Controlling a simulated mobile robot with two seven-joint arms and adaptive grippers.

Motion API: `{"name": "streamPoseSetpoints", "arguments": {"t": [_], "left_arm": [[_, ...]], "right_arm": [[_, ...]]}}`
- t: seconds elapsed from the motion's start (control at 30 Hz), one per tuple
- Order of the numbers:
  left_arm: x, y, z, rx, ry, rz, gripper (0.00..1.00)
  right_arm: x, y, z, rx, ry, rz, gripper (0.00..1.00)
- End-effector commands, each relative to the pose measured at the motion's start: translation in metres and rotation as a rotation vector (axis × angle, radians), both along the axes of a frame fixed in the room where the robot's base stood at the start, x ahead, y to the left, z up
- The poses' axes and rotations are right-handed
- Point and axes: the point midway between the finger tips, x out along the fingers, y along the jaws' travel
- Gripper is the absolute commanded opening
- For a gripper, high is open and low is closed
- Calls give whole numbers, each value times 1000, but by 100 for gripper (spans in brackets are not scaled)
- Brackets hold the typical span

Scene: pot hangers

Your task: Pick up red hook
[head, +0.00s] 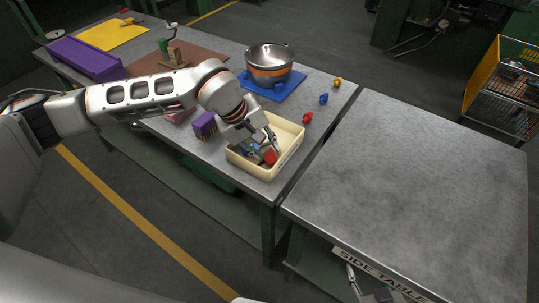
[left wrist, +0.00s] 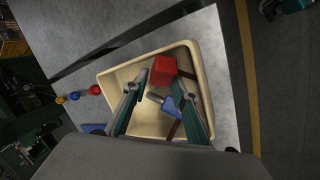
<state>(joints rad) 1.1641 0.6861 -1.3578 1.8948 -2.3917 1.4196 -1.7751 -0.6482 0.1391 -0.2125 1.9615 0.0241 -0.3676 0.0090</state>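A red block-shaped piece (head: 270,157), likely the red hook, lies in the cream bin (head: 287,158). In the left wrist view the red piece (left wrist: 163,70) is near the fingertips, between them or just beyond; contact cannot be told. A blue piece with a grey peg (left wrist: 170,104) lies nearer the wrist, between the fingers. My left gripper (head: 272,146) reaches down into the bin with its fingers apart; they also show in the left wrist view (left wrist: 163,82). My right gripper (head: 382,280) shows at the bottom edge, by the side table, fingers apart and empty.
Red (head: 307,118), blue (head: 323,99) and yellow (head: 337,82) knobs line the table's right edge. A metal pot (head: 269,58) stands on a blue mat (head: 283,92). A purple block (head: 205,124) is left of the bin. The side table (head: 420,180) is bare.

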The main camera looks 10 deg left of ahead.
Motion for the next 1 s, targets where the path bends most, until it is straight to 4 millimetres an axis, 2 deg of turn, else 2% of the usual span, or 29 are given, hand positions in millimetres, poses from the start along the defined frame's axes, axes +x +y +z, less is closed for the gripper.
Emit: {"name": "streamPoseSetpoints", "arguments": {"t": [0.27,0.37,0.4,0.77,1.0], "left_arm": [[1,-2,-4,-1,0,0,27],[1,-2,-4,-1,0,0,4],[1,-2,-4,-1,0,0,0],[1,-2,-2,-1,0,0,0],[2,-2,17,-1,-4,0,0]], "right_arm": [[0,0,0,0,0,0,37],[0,0,0,0,0,0,37],[0,0,0,0,0,0,37],[0,0,0,0,0,0,37],[0,0,0,0,0,0,37]]}}
